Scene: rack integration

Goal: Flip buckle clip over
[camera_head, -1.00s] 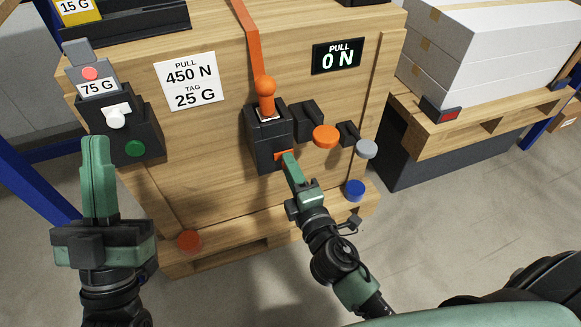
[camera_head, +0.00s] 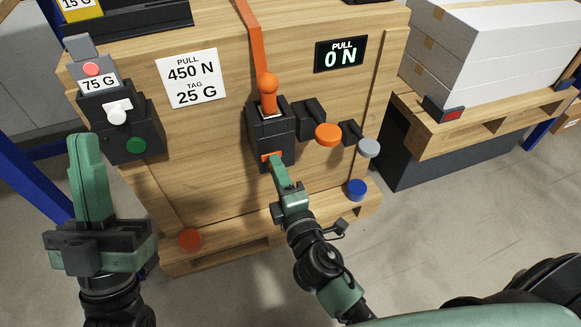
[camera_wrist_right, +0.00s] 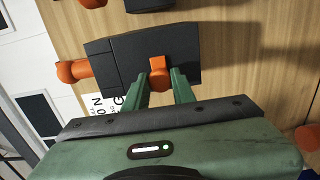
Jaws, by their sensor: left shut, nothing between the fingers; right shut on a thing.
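A black buckle block (camera_head: 270,133) is on the front of the wooden crate, at the lower end of an orange strap (camera_head: 252,40). My right gripper (camera_head: 274,162) is shut on this tab. In the right wrist view the tab (camera_wrist_right: 160,74) sits between both green fingers (camera_wrist_right: 161,88), against the black block (camera_wrist_right: 115,68). My left gripper (camera_head: 87,140) is shut and empty, upright at the left, below the black box with a green button.
Right of the buckle, black brackets carry an orange knob (camera_head: 328,134) and a grey knob (camera_head: 368,148). A blue knob (camera_head: 356,189) and red knob (camera_head: 190,240) are lower. The display (camera_head: 341,55) reads PULL 0 N; the white sign (camera_head: 192,78) reads 450 N, 25 G.

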